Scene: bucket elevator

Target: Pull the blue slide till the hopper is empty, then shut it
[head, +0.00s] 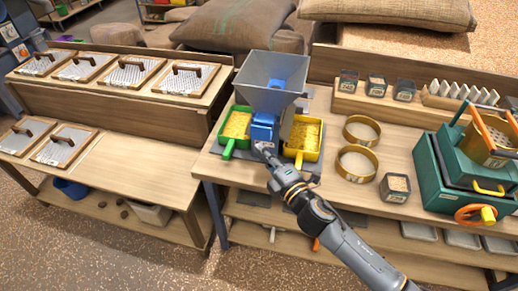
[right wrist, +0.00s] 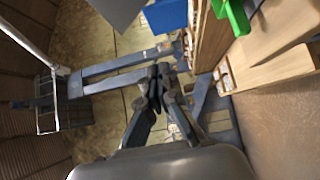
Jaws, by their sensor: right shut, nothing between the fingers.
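The grey hopper (head: 270,80) stands on the workbench, flaring at the top; no grain shows on its visible inner walls, but its bottom is hard to see. Below it is the blue slide (head: 264,128), at the front of the unit. My right gripper (head: 259,148) is shut and empty just in front of and below the slide; I cannot tell whether it touches. In the right wrist view the closed fingertips (right wrist: 158,72) are apart from a blue part (right wrist: 165,15) at the top edge. My left gripper is out of view.
A green scoop tray (head: 236,124) and a yellow scoop tray (head: 303,137), both holding yellow grain, flank the hopper. Two brass rings (head: 356,163) lie to the right. A green box (head: 455,178) stands at the far right. A lower bench (head: 120,178) on the left has bare room.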

